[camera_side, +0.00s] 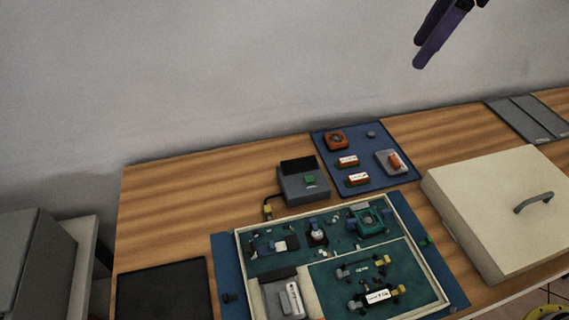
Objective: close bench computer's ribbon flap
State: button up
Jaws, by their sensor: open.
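The open bench computer (232,250) is a shallow cream-rimmed case with green circuit boards inside, lying on a blue mat. A ribbon flap cannot be made out with certainty among its small parts; a dark piece and white connector (272,246) sit at its upper left. My gripper (418,54) is at the top right, high above the bench and well apart from the computer. Its two dark purple fingers are open with nothing between them. The upper part of the gripper is cut off by the frame edge.
A cream lid with a grey handle (495,215) lies right of the computer. A black pad (165,290) lies front left. Bare wood shows at back left.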

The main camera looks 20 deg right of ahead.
jog(key=w+a+f+n, duration=0.2)
jog(key=w+a+f, duration=0.15)
jog(key=a, duration=0.45)
jog(key=n+g+h, duration=0.2)
jog(key=n+g, duration=0.1)
jog(key=n, duration=0.1)
send_over(248, 248)
notch_tip(248, 248, down, 19)
notch_tip(248, 248, down, 14)
grip_shut()
